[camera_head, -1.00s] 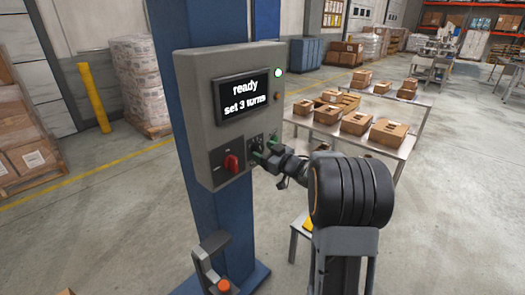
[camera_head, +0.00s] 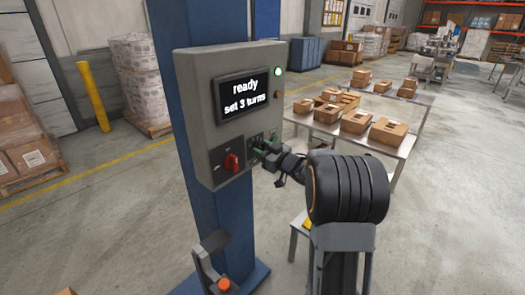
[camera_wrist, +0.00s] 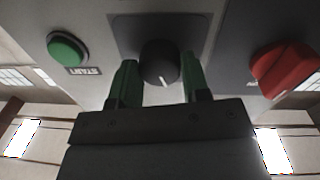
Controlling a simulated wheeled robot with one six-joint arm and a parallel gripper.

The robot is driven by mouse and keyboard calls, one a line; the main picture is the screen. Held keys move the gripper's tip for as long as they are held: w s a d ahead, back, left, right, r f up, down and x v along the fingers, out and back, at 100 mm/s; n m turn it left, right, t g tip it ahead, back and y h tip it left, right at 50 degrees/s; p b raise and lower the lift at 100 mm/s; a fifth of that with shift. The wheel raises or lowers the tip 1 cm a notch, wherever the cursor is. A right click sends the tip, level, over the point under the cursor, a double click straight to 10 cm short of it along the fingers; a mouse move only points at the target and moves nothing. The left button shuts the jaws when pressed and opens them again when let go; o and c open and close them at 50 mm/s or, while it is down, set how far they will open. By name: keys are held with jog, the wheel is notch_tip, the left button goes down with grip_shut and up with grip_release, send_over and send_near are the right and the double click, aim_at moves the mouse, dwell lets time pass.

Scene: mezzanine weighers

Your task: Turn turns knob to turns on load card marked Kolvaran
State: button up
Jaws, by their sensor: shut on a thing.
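A grey control box (camera_head: 197,75) is fixed on a blue column. Its screen (camera_head: 246,97) reads "ready" and "set 3 turns". In the wrist view the black turns knob (camera_wrist: 160,65), with a white pointer line, sits between the green fingers of my gripper (camera_wrist: 161,82). The fingers are shut on the knob. In the head view my gripper (camera_head: 263,151) is at the lower right of the box front and hides most of the knob. No load card marked Kolvaran can be made out.
A red rotary switch (camera_head: 231,161) is left of my gripper; it also shows in the wrist view (camera_wrist: 284,70). A green START button (camera_wrist: 67,48) is on the knob's other side. A metal table (camera_head: 346,135) with several cartons stands behind, to the right.

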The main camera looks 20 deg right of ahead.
jog(key=shift+f+n+b, duration=0.1)
jog(key=shift+n+b, duration=0.2)
jog(key=shift+b, duration=0.1)
jog(key=n+b, duration=0.7)
jog(key=shift+b, duration=0.4)
jog(key=shift+n, duration=0.4)
jog(key=o, duration=0.9)
jog(key=v, duration=1.4)
jog(key=shift+w+f+b, duration=0.1)
jog(key=shift+f+b, duration=0.1)
jog(key=shift+b, duration=0.1)
